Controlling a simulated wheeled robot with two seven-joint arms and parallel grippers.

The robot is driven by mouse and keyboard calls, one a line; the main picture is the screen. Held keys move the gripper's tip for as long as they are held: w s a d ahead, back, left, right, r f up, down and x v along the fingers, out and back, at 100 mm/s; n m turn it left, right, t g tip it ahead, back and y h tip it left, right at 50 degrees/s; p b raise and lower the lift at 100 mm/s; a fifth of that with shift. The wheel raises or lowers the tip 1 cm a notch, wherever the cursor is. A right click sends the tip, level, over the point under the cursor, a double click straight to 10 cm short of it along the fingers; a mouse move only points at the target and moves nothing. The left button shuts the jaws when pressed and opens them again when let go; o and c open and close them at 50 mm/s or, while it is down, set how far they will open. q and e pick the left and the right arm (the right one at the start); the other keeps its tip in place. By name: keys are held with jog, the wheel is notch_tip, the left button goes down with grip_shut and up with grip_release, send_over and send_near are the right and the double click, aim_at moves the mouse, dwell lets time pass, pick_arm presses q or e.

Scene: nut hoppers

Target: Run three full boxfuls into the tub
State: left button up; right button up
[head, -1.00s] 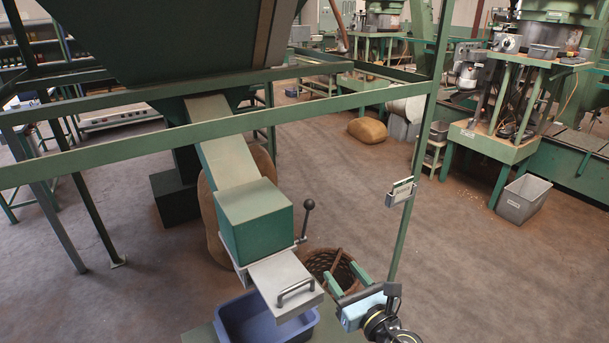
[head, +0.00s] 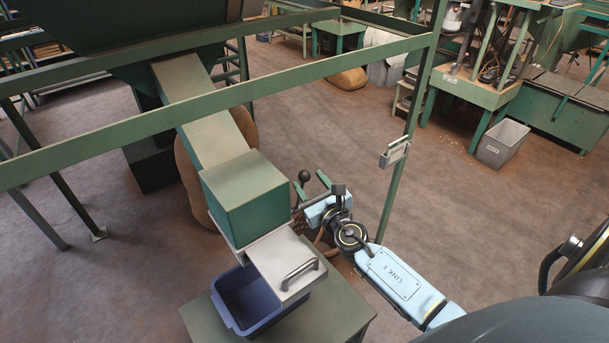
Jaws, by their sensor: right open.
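The green box (head: 243,195) sits at the lower end of the sloping chute (head: 200,110). A grey metal plate with a bar handle (head: 288,265) sticks out from its front, over part of the blue tub (head: 230,300). The visible inside of the tub looks bare; the plate hides the rest. A lever with a dark ball knob (head: 304,176) stands at the box's right side. My left gripper is out of view.
The tub rests on a green stand (head: 335,308). A green frame post with a small card holder (head: 393,153) rises right of my gripper, and a rail (head: 300,82) crosses above the chute. A wicker basket is mostly hidden behind my gripper. A grey bin (head: 502,145) stands far right.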

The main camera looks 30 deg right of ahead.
aim_at(307, 180)
jog(key=shift+w+d, duration=0.2)
jog(key=shift+w, duration=1.7)
jog(key=shift+c, duration=0.4)
grip_shut()
